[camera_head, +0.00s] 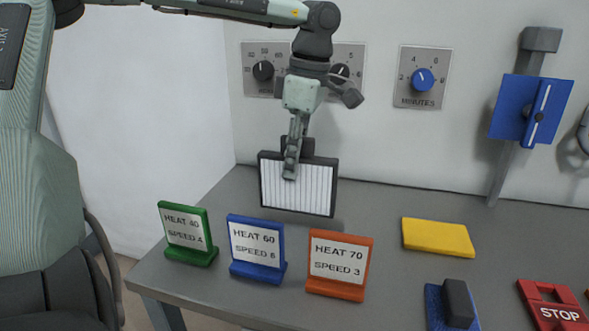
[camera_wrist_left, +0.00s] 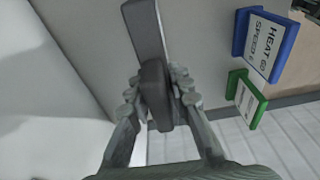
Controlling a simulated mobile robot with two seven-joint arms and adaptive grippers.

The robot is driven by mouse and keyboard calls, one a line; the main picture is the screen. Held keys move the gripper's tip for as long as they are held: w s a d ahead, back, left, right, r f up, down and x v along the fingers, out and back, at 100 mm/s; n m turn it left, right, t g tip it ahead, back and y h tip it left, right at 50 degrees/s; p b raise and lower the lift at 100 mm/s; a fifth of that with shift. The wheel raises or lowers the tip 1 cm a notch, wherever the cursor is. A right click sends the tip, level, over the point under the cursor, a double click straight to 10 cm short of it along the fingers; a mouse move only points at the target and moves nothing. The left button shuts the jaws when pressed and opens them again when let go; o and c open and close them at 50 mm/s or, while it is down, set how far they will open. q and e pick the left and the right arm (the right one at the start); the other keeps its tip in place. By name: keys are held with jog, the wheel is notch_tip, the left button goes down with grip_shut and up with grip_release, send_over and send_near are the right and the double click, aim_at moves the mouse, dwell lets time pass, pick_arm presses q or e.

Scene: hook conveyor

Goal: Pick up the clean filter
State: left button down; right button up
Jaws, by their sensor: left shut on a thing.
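The clean filter (camera_head: 315,190) is a white pleated panel in a black frame. It is upright above the left part of the grey table, near the back wall. My left gripper (camera_head: 290,172) is shut on the filter at its top edge. In the left wrist view the filter (camera_wrist_left: 146,30) is seen edge-on, with a dark block between the fingers of the left gripper (camera_wrist_left: 158,95). A small gap seems to show under the filter, but I cannot tell for certain. My right gripper is not in view.
On the table (camera_head: 385,275) stand a green card (camera_head: 187,230), a blue card (camera_head: 256,243) and an orange card (camera_head: 339,262). To the right are a yellow block (camera_head: 438,237), a blue pad with a dark block (camera_head: 458,303) and a red STOP piece (camera_head: 556,306). Dials, including a blue knob (camera_head: 423,80), are on the wall.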

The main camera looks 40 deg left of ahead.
pick_arm(q)
jog(key=r, duration=0.3)
jog(key=shift+s, duration=0.25)
jog(key=s+a+r+b, duration=0.1)
jog(key=s+r, duration=0.5)
jog(key=s, duration=0.5)
jog(key=shift+r, duration=0.25)
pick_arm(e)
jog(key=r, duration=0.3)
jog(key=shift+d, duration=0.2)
pick_arm(q)
jog(key=shift+s+a, duration=0.1)
jog(key=shift+s, duration=0.05)
